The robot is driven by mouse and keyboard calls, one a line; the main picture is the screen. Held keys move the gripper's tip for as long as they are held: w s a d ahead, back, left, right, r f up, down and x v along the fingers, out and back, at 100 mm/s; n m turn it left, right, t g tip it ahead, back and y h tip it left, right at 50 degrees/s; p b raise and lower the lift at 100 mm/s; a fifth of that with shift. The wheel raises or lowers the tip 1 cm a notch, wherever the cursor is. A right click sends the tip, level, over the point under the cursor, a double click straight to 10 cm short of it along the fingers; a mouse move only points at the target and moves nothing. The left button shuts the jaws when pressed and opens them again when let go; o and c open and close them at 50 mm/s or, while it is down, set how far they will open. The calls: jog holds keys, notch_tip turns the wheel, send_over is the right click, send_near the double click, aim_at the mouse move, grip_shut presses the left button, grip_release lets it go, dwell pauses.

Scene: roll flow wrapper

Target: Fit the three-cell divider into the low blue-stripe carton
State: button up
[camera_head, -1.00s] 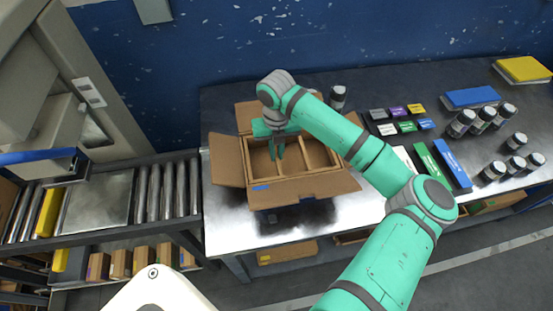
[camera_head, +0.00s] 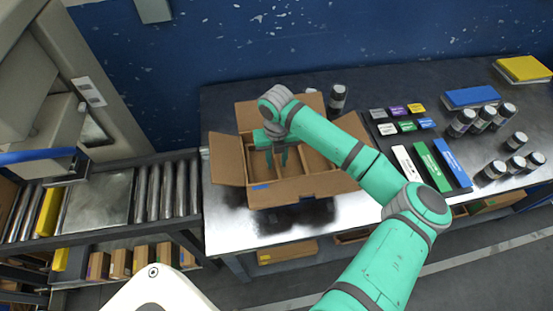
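The low carton (camera_head: 293,191) stands open on the metal table with its flaps folded out and a small blue mark on its front. The three-cell divider (camera_head: 304,162) is inside it, its light brown partitions standing across the carton. The arm hides part of the divider, so I cannot tell whether it sits fully on the bottom. My gripper (camera_head: 277,158) points down into the carton at the divider's left and middle cells.
A roller conveyor (camera_head: 167,188) adjoins the table at left. A dark bottle (camera_head: 337,98) stands behind the carton. At right are small coloured boxes (camera_head: 407,126), long white, green (camera_head: 433,165) and blue boxes, and several dark bottles (camera_head: 484,119). The table's front strip is clear.

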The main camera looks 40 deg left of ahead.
notch_tip(320, 180, up, 13)
jog(key=shift+f, duration=0.15)
dwell(0.6)
dwell(0.3)
jog(key=shift+s, duration=0.15)
